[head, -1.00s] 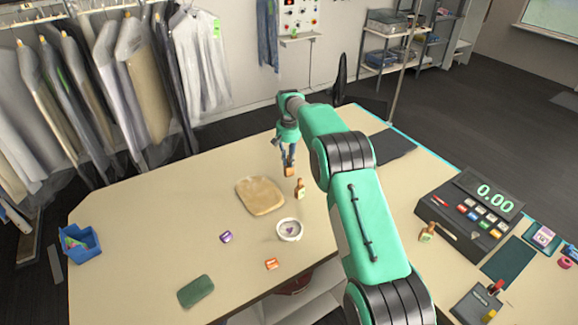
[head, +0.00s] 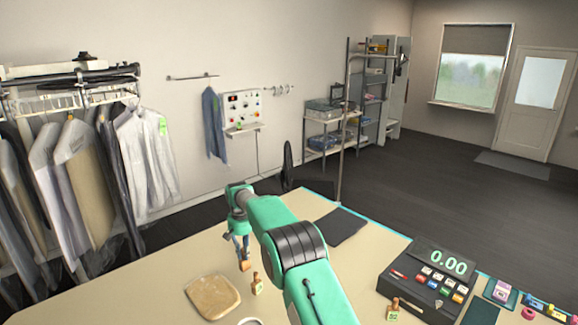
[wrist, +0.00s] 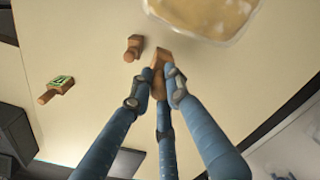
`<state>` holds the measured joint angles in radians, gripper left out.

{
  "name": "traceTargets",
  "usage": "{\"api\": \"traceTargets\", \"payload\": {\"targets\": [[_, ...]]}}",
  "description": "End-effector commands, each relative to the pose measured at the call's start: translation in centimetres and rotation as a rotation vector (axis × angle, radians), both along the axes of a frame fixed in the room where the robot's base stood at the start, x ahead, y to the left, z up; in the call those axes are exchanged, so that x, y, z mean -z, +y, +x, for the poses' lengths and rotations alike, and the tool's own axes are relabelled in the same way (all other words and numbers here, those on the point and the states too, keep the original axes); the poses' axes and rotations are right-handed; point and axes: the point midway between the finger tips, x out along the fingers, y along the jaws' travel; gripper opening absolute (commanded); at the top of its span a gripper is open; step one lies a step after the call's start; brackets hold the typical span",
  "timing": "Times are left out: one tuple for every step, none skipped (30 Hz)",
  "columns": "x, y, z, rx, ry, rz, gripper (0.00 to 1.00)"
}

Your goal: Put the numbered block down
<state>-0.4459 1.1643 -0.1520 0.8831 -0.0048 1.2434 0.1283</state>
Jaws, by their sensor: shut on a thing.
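My gripper (head: 242,252) has blue fingers and is shut on a small brown wooden block (head: 244,266). I take this as the numbered block; no number shows on it. In the wrist view the block (wrist: 158,60) sits between the fingertips (wrist: 157,82). It is over or near the beige table, behind a small wooden stamp-like piece (head: 257,285). I cannot tell whether the block touches the table. That stamp-like piece (wrist: 133,47) stands just left of the block in the wrist view, apart from it.
Another stamp-like piece (head: 393,310), with a green mark in the wrist view (wrist: 62,83), is by the cash register (head: 435,278). A dark mat (head: 340,228) lies behind. Bare tabletop (head: 150,285) is at left.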

Motion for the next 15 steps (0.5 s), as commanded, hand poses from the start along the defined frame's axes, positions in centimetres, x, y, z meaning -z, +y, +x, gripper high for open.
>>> {"api": "traceTargets", "payload": {"targets": [[-0.3,-0.5,0.1,0.005,-0.003,0.001,0.00],[-0.4,-0.8,0.1,0.008,-0.004,0.001,0.00],[-0.7,-1.3,0.1,0.012,-0.005,0.003,0.00],[-0.9,-1.6,0.2,0.015,-0.007,0.004,0.00],[-1.0,-2.0,0.2,0.018,-0.008,0.004,0.00],[-1.2,-2.6,0.1,0.023,-0.010,0.004,0.00],[-1.4,-3.1,0.2,0.027,-0.012,0.005,0.00],[-1.4,-3.6,0.1,0.031,-0.012,0.005,0.00],[-1.5,-4.4,0.1,0.037,-0.013,0.005,0.00],[-1.5,-5.1,0.0,0.041,-0.013,0.006,0.00],[-1.5,-5.7,0.0,0.045,-0.013,0.006,0.00],[-1.4,-6.6,-0.1,0.051,-0.014,0.006,0.00],[-1.3,-7.3,-0.2,0.056,-0.014,0.006,0.00],[-1.2,-8.1,-0.3,0.061,-0.013,0.006,0.00],[-1.0,-9.1,-0.5,0.067,-0.012,0.005,0.00]]}}
